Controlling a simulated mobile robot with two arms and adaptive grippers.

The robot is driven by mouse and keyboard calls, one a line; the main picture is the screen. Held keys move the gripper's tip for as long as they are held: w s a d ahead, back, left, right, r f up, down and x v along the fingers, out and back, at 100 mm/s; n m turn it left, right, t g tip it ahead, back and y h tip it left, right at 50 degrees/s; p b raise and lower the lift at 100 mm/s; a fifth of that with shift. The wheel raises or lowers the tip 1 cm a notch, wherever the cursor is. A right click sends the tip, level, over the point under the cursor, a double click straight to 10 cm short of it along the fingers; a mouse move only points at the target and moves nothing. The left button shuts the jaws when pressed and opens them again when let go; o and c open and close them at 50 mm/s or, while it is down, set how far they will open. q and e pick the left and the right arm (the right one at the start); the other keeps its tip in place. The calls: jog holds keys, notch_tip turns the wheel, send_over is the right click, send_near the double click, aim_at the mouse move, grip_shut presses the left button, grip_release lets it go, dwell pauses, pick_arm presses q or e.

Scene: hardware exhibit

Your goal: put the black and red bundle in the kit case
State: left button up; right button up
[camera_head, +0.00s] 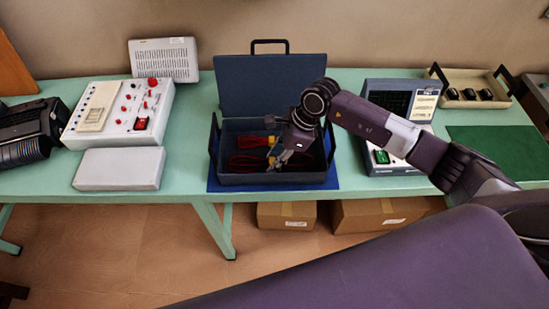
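The kit case (270,180) is a dark blue-grey open box on the table, with its lid (262,86) raised at the back and a handle on top. Inside it lie black and red bundles: one at the back left (252,141), one at the front left (246,163) and one at the right (302,160), partly behind my gripper. My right gripper (277,157) reaches in from the right and points down into the case, near the bundles. Its fingers are small and overlap the red loops, so I cannot tell whether it holds one. My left gripper is not in view.
A white control box (120,117), a white block (119,168) and a grey panel (164,60) stand left of the case. A blue-grey instrument (372,92) stands close on its right. A cream tray (474,82) and a green mat (498,148) lie further right.

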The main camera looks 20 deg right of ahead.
jog(key=shift+o, duration=0.8)
jog(key=shift+r, duration=0.2)
jog(key=shift+d+r, duration=0.2)
jog(key=shift+r, duration=0.1)
jog(key=b+v, duration=0.3)
jog(key=v, duration=0.8)
jog(key=shift+s, duration=0.1)
